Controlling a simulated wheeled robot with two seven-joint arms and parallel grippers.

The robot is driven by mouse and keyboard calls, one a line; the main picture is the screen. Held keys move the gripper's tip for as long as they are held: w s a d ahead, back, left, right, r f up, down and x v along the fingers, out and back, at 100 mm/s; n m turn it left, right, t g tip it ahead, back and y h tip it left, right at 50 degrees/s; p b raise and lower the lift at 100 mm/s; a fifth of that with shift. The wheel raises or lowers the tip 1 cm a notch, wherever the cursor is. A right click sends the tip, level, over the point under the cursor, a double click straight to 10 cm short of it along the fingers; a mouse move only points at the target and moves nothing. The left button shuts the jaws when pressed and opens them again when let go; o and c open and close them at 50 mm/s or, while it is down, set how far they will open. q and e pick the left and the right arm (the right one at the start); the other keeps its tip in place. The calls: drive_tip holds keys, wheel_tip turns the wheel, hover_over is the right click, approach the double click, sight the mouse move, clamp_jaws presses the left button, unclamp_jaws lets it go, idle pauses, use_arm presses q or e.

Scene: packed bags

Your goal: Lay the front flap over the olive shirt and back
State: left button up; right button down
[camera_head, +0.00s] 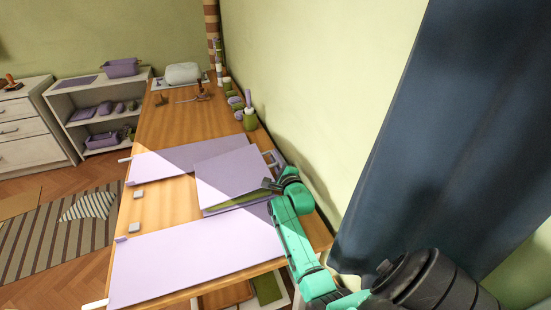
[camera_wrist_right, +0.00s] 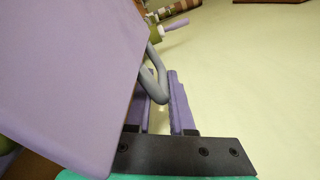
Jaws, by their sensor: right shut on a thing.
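A lilac folding board lies on the wooden table, with a flat far panel (camera_head: 175,160) and a flat front panel (camera_head: 190,258). Between them a lilac flap (camera_head: 233,172) stands raised and tilted. A strip of the olive shirt (camera_head: 235,201) shows under its front edge; the rest is hidden. The flap also fills the left of the right wrist view (camera_wrist_right: 70,70). My right gripper (camera_head: 277,161) is at the flap's right side, near the wall. In the right wrist view, its lilac fingers (camera_wrist_right: 164,105) are shut on a grey loop handle (camera_wrist_right: 152,68). My left gripper is not seen.
The cream wall (camera_head: 310,110) runs close along the table's right side. Several pots and bottles (camera_head: 249,118) stand there. Two small grey blocks (camera_head: 137,194) sit at the left edge. The table's far part (camera_head: 170,125) is mostly clear. A dark blue curtain (camera_head: 440,140) hangs at right.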

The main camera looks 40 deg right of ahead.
drive_tip(key=shift+f, duration=0.1)
idle(0.6)
drive_tip(key=w+a+r+n+p, duration=0.1)
drive_tip(key=a+r+n+p, duration=0.1)
drive_tip(key=r+p, duration=0.6)
drive_tip(key=shift+a+r+n+p, duration=0.35)
drive_tip(key=shift+a+r+n, duration=0.1)
drive_tip(key=shift+a, duration=0.3)
drive_tip(key=c, duration=0.9)
unclamp_jaws()
drive_tip(key=shift+w, duration=0.1)
drive_tip(key=shift+r, duration=0.1)
drive_tip(key=p+v, duration=0.8)
drive_tip(key=v, duration=0.6)
drive_tip(key=shift+s+a, duration=0.15)
drive_tip(key=shift+s, duration=0.15)
